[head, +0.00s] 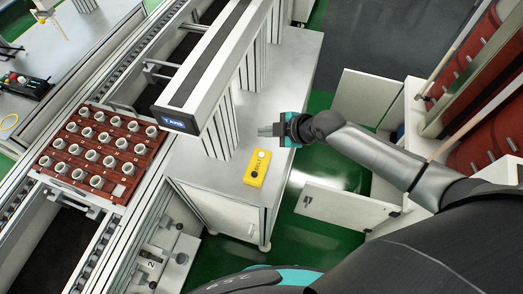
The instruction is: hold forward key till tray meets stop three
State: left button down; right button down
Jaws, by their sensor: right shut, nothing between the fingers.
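The brown-red tray (116,190) sits on the conveyor at the left, holding several white pots in rows. A thin metal bar (122,106) crosses the track just beyond the tray's far edge; I cannot tell which stop it is, or whether they touch. The yellow key box (258,164) lies on the grey bench top, with a light button at its far end and a black one at its near end. My right gripper (268,130) is shut and empty, beyond the box and apart from it in the picture. My left gripper is out of view.
A grey beam housing (216,60) with a small blue display stands over the bench beside the conveyor. Another bar (160,68) crosses the track farther along. A white cabinet with open doors (335,205) stands at the right. Green floor lies between.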

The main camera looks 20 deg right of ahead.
aim_at(261, 154)
dwell(0.4)
notch_tip(261, 154, down, 9)
jog(key=b, duration=0.8)
jog(key=shift+r, duration=0.1)
dwell(1.7)
jog(key=shift+f+b, duration=0.4)
